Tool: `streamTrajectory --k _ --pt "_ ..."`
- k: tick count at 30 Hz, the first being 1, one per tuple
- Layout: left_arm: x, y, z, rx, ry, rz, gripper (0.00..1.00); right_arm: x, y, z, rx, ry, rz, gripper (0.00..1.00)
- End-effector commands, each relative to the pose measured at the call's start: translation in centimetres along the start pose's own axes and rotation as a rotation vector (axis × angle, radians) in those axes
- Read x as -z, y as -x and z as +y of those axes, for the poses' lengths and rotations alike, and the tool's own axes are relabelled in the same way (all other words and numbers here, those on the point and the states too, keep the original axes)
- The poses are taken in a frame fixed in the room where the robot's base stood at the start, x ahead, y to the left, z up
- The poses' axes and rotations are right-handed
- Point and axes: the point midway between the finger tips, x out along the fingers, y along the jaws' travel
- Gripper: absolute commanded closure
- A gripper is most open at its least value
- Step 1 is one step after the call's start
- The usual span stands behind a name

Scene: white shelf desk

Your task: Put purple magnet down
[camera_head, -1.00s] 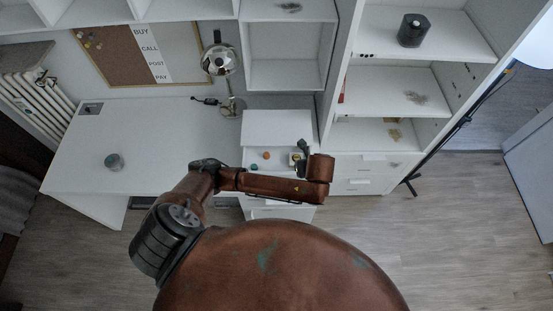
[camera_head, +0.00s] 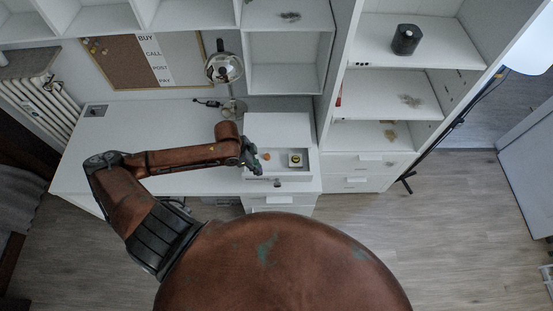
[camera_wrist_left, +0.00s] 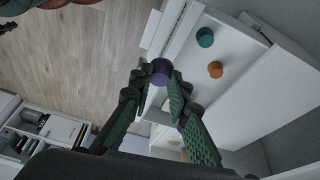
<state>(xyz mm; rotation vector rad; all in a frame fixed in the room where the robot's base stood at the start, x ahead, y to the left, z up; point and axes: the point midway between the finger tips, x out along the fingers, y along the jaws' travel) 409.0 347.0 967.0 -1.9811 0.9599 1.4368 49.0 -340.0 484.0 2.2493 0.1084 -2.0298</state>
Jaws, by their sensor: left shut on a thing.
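The purple magnet (camera_wrist_left: 161,70) is pinched between the two fingertips of my left gripper (camera_wrist_left: 160,80) in the left wrist view. The magnet is beside the long edge of the open white drawer (camera_wrist_left: 238,58); its exact height over that edge I cannot tell. In the head view my left gripper (camera_head: 252,163) is at the left side of the drawer, and the purple magnet cannot be made out there. A teal magnet (camera_wrist_left: 205,37) and an orange magnet (camera_wrist_left: 215,69) lie in the drawer. The orange one also shows in the head view (camera_head: 267,157). My right gripper is out of view.
White shelves (camera_head: 385,90) stand on the right.

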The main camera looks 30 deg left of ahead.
Motion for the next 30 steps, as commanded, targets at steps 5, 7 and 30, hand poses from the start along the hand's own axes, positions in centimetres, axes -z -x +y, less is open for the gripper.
streamTrajectory --k 5,7,30 --pt "-2.0 2.0 0.0 0.071 0.191 0.088 0.95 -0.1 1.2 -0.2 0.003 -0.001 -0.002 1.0" --pt "-2.3 2.4 -0.1 0.092 0.236 0.11 0.95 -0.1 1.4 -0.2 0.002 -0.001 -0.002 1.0" --pt "5.3 -7.5 -5.8 0.12 0.294 0.136 0.95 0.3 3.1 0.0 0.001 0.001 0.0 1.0"
